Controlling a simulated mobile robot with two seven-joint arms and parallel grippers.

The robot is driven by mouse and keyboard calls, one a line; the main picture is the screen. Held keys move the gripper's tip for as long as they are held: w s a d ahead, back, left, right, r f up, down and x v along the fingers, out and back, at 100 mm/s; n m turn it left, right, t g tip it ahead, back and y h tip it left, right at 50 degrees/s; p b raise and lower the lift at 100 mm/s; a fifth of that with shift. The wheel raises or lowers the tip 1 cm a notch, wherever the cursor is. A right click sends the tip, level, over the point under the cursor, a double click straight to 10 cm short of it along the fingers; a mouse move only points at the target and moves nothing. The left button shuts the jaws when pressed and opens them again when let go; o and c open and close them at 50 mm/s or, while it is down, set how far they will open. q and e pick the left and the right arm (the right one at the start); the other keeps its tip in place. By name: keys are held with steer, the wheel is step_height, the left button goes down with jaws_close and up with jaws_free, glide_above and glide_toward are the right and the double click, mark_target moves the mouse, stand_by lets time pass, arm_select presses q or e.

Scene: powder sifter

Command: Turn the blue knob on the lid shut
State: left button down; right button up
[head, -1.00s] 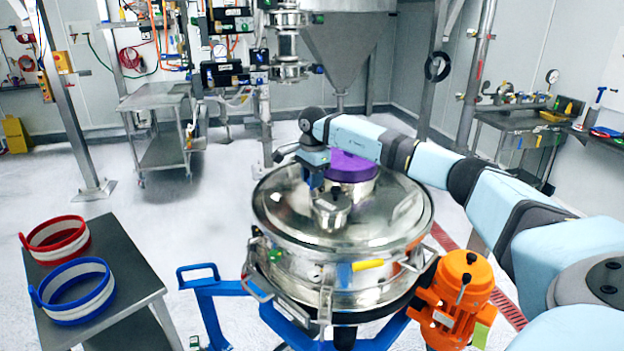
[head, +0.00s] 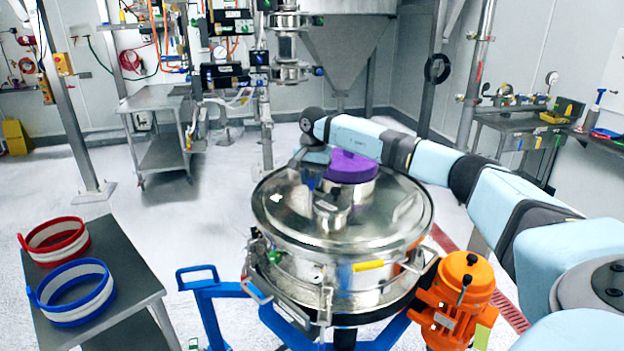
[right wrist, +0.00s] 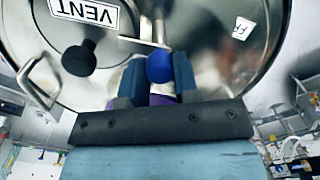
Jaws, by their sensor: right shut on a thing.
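The round steel lid (head: 385,225) tops the sifter in the head view and fills much of the right wrist view (right wrist: 215,75). The blue knob (right wrist: 160,67) sits between the two fingers of my right gripper (right wrist: 158,75), which is shut on it. A thin metal stem rises behind the knob in that view. In the head view my right gripper (head: 318,178) is over the back left part of the lid, and its wrist hides the knob. My left gripper is in neither view.
A purple part (head: 352,166) stands behind the gripper. A black knob (right wrist: 78,60) sits near a VENT label (right wrist: 85,12). An orange motor (head: 458,298) is at the sifter's right. A table (head: 120,250) with red and blue rings stands left.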

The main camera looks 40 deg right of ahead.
mark_target(313, 180)
stand_by(0.4)
steer(key=o, duration=0.9)
steer(key=shift+o, duration=0.2)
step_height(313, 180, up, 14)
steer(key=b, duration=0.2)
steer(key=shift+s, duration=0.2)
steer(key=shift+f, duration=0.15)
